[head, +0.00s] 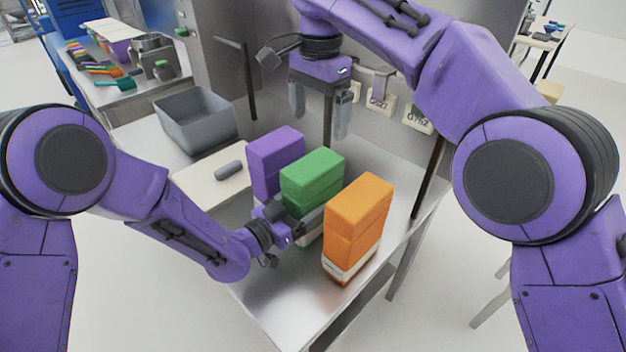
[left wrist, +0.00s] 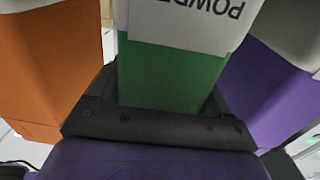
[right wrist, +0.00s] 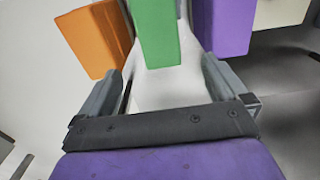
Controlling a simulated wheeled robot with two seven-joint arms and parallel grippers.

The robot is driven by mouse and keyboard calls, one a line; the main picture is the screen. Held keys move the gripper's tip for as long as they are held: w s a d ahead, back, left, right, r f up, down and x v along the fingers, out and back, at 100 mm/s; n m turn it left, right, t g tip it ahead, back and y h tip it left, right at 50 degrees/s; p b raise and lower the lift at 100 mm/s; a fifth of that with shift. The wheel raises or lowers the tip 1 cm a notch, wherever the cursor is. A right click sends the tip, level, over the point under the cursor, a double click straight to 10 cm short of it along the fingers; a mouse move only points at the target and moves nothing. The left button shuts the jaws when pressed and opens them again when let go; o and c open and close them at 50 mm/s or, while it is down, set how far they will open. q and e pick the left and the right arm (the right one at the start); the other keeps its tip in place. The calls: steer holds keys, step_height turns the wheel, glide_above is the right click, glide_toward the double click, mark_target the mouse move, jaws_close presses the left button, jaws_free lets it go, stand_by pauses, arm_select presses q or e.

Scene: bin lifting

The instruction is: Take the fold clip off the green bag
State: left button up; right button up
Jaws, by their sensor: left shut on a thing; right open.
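The green bag (head: 312,176) stands upright on the metal table between the purple and orange bags. My left gripper (head: 304,218) is shut on the green bag low on its body. In the left wrist view the green bag (left wrist: 168,75) fills the space between the fingers, with a white printed label. My right gripper (head: 319,122) is open and empty, pointing down behind and above the green bag. In the right wrist view the green bag (right wrist: 160,30) lies beyond the fingers. I make out no clip on the bag.
The purple bag (head: 276,158) and the orange bag (head: 357,222) stand close on either side. A grey bin (head: 197,122) and the cream board (head: 196,178) are at the left of the table. A dark post (head: 428,175) rises at the right edge. The front table corner is clear.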

mark_target(322, 158)
steer(key=f, duration=1.1)
steer(key=shift+w+d+f, duration=0.35)
steer(key=shift+d, duration=0.05)
steer(key=c, duration=1.2)
steer(key=shift+o, duration=0.2)
steer(key=shift+r, duration=0.2)
steer(key=shift+r, duration=0.9)
steer(key=shift+r, duration=0.1)
